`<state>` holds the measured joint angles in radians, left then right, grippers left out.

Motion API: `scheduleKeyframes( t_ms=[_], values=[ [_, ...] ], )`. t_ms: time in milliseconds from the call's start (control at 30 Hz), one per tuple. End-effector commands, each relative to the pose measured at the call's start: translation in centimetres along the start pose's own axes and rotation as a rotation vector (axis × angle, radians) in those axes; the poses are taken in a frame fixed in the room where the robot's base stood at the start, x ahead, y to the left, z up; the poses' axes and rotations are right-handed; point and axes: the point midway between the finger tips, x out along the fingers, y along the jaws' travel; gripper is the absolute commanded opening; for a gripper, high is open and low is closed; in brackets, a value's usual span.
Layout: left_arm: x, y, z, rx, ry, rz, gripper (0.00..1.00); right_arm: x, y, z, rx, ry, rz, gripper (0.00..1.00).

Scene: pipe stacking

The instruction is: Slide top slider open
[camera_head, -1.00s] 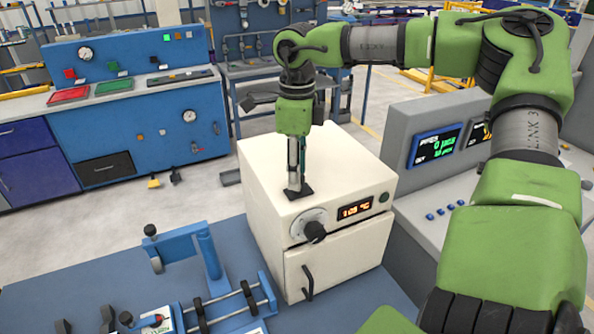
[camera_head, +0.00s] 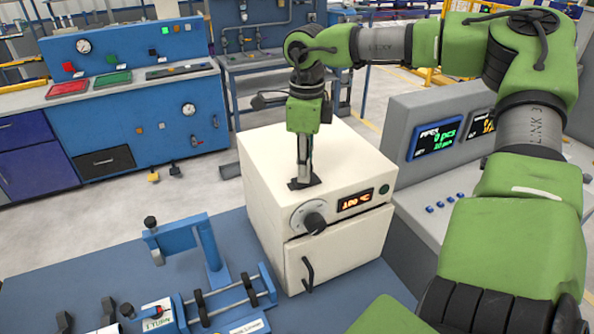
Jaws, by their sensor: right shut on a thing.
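The top slider (camera_head: 304,183) appears as a small flat black piece on the top of a cream box-shaped oven (camera_head: 335,264), close to its front edge. My right gripper (camera_head: 303,178) comes straight down onto it from above. Its narrow fingers are shut on the slider, and the fingertips partly hide it. I cannot tell how far open the slider is, because any opening under it is hidden. My left gripper is not in view.
The oven front has a dial with a black knob (camera_head: 315,223), an orange display (camera_head: 354,201) and a door handle (camera_head: 308,274). A blue fixture (camera_head: 206,245) stands at the left on the blue table. A grey console (camera_head: 437,181) stands close on the right.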

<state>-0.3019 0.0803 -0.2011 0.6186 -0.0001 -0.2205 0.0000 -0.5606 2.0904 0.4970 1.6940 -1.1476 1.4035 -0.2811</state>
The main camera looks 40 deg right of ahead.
Motion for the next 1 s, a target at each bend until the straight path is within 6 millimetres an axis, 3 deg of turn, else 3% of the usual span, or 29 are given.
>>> scheduleKeyframes(
  t_ms=[200,533,567,600,1000],
  values=[
    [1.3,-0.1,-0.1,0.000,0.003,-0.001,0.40,0.0,-1.9,-2.4,0.001,-0.004,-0.006,0.00],
    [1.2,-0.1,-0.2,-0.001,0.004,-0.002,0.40,-0.1,-2.2,-2.8,0.000,0.001,-0.007,0.00],
    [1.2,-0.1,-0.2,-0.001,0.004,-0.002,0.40,-0.1,-2.2,-2.8,0.000,0.002,-0.007,0.23],
    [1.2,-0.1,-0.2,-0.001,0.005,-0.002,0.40,-0.1,-2.2,-2.8,0.000,0.001,-0.006,0.33],
    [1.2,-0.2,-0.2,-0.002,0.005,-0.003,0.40,-0.4,-2.1,-2.7,0.000,-0.001,-0.005,0.35]
  ],
)
